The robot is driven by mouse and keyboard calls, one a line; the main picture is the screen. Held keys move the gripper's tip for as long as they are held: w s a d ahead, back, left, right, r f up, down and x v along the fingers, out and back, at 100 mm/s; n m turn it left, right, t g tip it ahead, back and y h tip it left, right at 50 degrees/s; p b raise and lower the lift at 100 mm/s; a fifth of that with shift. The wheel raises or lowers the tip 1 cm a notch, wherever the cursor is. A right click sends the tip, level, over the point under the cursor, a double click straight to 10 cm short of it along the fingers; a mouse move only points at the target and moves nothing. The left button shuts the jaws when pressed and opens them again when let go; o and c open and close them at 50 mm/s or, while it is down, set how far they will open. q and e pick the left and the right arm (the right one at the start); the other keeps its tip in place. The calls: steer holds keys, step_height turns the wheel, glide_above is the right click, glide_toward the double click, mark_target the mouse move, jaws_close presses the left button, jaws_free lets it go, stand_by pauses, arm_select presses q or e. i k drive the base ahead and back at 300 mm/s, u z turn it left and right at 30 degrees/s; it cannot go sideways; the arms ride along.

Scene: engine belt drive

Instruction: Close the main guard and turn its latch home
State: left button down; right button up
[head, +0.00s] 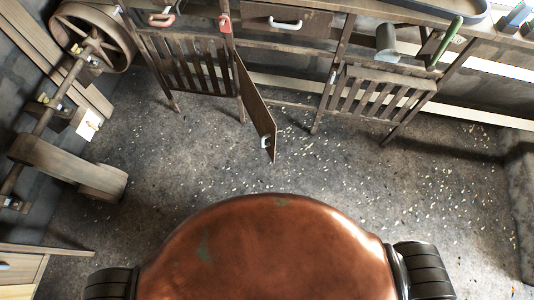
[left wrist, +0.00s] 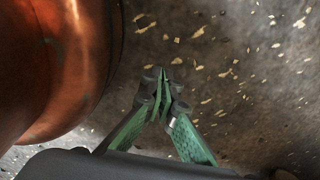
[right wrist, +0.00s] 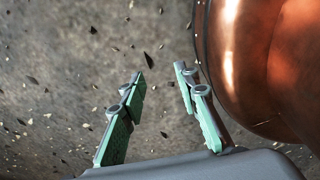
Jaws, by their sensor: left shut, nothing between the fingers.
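In the head view a thin brown panel (head: 257,108), which looks like the main guard, stands swung open from the bench frame, its free edge toward me. A pale handle (head: 265,142) sits near its lower free end. A red fitting (head: 224,23) is on the post by its hinge side; I cannot tell whether it is the latch. My left gripper (left wrist: 160,76) is shut and empty over the floor in the left wrist view. My right gripper (right wrist: 162,74) is open and empty over the floor in the right wrist view. Neither gripper shows in the head view.
Slatted guards (head: 190,64) (head: 378,96) stand under the bench on both sides of the open panel. A shaft with a large wheel (head: 95,38) and a belt (head: 70,165) runs along the left wall. A green-handled tool (head: 446,42) lies on the bench. The speckled floor (head: 330,185) is clear.

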mark_target(265, 125)
steer(key=z, duration=0.05)
steer(key=k, duration=0.55)
steer(key=u, duration=0.65)
steer(key=i, duration=0.9)
steer(key=z, duration=0.55)
